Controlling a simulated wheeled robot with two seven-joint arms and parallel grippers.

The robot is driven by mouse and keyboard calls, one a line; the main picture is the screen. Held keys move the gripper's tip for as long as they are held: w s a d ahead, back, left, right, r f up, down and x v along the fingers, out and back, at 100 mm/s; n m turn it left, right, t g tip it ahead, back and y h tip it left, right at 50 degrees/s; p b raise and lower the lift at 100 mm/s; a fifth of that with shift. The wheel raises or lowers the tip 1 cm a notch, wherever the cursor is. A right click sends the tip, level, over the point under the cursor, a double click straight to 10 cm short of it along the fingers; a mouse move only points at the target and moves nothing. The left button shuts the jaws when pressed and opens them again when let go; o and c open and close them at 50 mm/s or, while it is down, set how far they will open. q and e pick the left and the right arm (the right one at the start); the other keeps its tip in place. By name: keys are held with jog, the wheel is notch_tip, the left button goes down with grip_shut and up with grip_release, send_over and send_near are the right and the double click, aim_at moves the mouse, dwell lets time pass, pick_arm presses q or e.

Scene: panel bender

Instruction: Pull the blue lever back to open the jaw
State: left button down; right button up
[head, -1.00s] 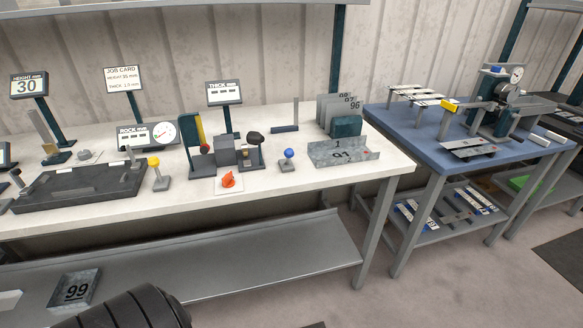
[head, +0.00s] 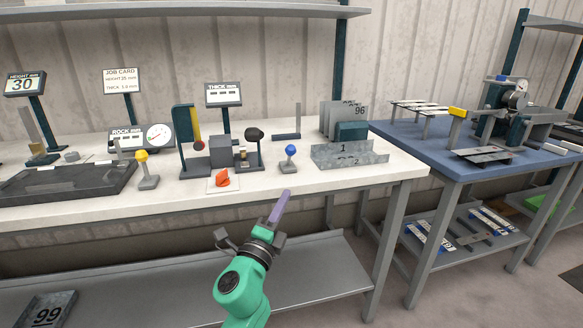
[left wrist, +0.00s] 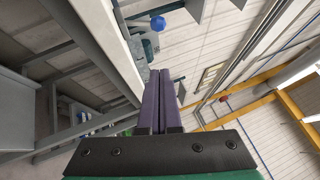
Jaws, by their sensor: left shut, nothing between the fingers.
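The blue lever (head: 290,158) is a short upright lever with a round blue knob on a small grey base. It stands near the front edge of the white-topped bench, right of the orange knob. Its blue knob also shows at the top of the left wrist view (left wrist: 158,23), beyond my fingertips. My left gripper (head: 286,193) has purple fingers, pressed together and empty. In the head view its tips appear just below the lever, at the bench's front edge, apart from the knob. I cannot tell which part is the jaw. My right gripper is not in view.
The orange knob (head: 222,179) on a white plate and a yellow-knobbed lever (head: 143,160) stand to the left. A grey numbered tray (head: 350,163) lies to the right. A grey lower shelf (head: 310,283) runs under the bench. A blue-topped table (head: 420,143) stands at the right.

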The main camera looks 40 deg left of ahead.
pick_arm(q)
jog(key=p, duration=0.3)
send_near(289, 157)
jog(key=w+d+r, duration=0.3)
jog(key=w+d, duration=0.1)
jog(key=shift+w+a+r, duration=0.1)
jog(key=shift+w+a, duration=0.15)
jog(key=shift+a, duration=0.25)
jog(key=shift+w+a+r, duration=0.1)
jog(key=shift+w+a, duration=0.15)
jog(key=shift+a, duration=0.3)
jog(key=shift+w+a+r, duration=0.1)
jog(key=shift+w+a, duration=0.1)
jog(key=shift+a, duration=0.35)
